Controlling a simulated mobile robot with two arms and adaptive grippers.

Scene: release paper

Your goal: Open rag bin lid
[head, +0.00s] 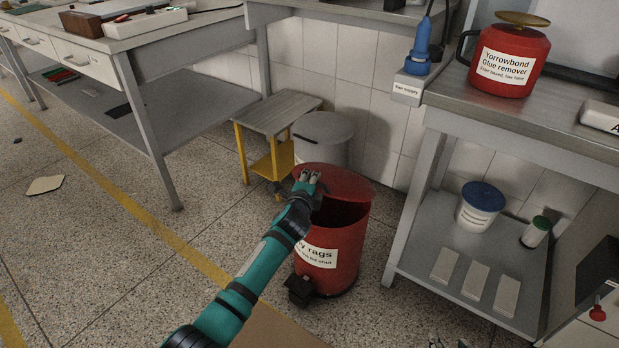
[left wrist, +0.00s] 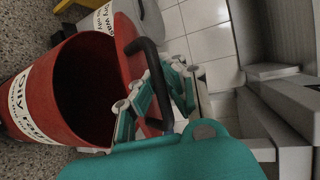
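The red rag bin (head: 338,255) stands on the floor in the middle of the head view, with a white label and a black pedal at its foot. Its red lid (head: 345,182) is tilted up, leaving a dark gap into the bin at the front. My left gripper (head: 309,178) is at the lid. In the left wrist view, the bin (left wrist: 40,95) shows its dark inside, and the fingers (left wrist: 150,95) are around the black lid handle (left wrist: 150,65) and appear shut on it. Small pale tips at the bottom edge of the head view may be my right gripper (head: 450,343).
A grey bin (head: 325,130) and a yellow-legged step stool (head: 277,115) stand behind the red bin. A workbench (head: 440,110) with a lower shelf stands close on the right, carrying a red glue-remover can (head: 503,62). Open floor lies to the left.

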